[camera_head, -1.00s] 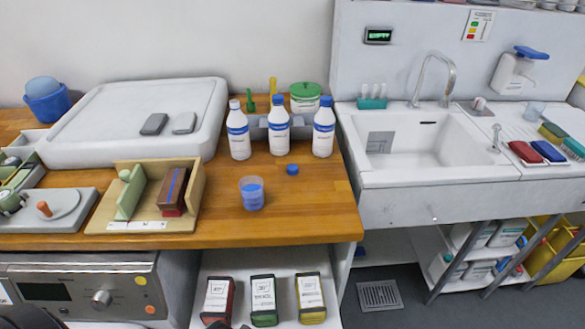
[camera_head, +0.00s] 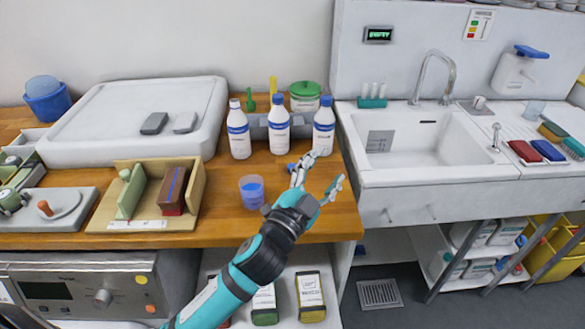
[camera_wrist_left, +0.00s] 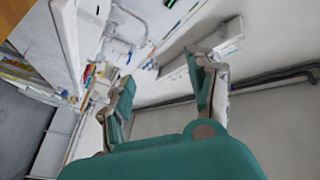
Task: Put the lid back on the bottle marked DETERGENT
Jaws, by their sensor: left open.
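Three white bottles with blue labels stand at the back of the wooden counter. The left bottle (camera_head: 238,133) has a bare white neck with no blue lid. The middle bottle (camera_head: 279,127) and the right bottle (camera_head: 323,128) wear blue lids. Their label print is too small to read. A loose blue lid (camera_head: 291,167) lies on the counter in front of them, partly hidden by my left gripper's finger. My left gripper (camera_head: 323,168) is open and empty, over the counter's right part; its spread fingers also show in the left wrist view (camera_wrist_left: 160,78). My right gripper is not in view.
A measuring cup with blue liquid (camera_head: 252,192) stands left of my left gripper. A wooden holder (camera_head: 190,208) sits farther left. A grey box (camera_head: 258,128) and a green-lidded tub (camera_head: 305,97) are behind the bottles. The sink (camera_head: 425,143) adjoins on the right.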

